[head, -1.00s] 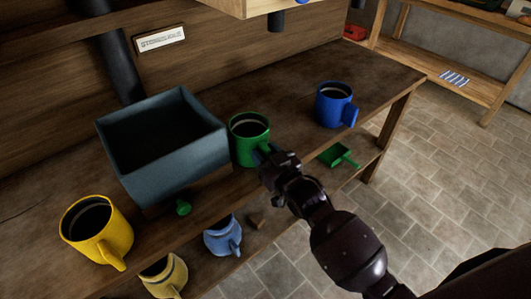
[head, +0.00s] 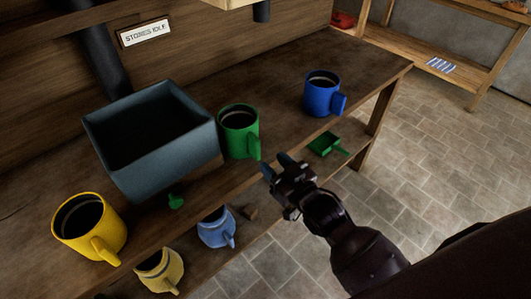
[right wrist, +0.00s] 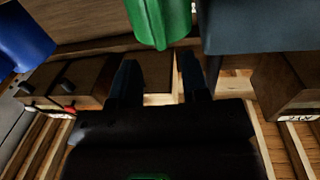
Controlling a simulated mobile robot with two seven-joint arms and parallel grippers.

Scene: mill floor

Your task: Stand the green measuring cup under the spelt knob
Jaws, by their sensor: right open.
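The green measuring cup (head: 238,132) stands upright on the bench, right beside the grey hopper, its handle facing the front. Its green side also shows at the top of the right wrist view (right wrist: 160,20). My right gripper (head: 280,166) is open and empty, in front of the cup and apart from its handle. Its two fingers show in the right wrist view (right wrist: 160,78). A green knob (head: 176,201) sits low at the front of the hopper (head: 165,170); I cannot tell whether it is the spelt knob. My left gripper is out of view.
A blue cup (head: 322,95) stands to the right and a yellow cup (head: 90,228) to the left on the bench (head: 285,72). The lower shelf holds a pale blue jug (head: 216,230), a pale yellow jug (head: 158,270) and a green scoop (head: 325,144). A sign reads "STONES IDLE" (head: 145,33).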

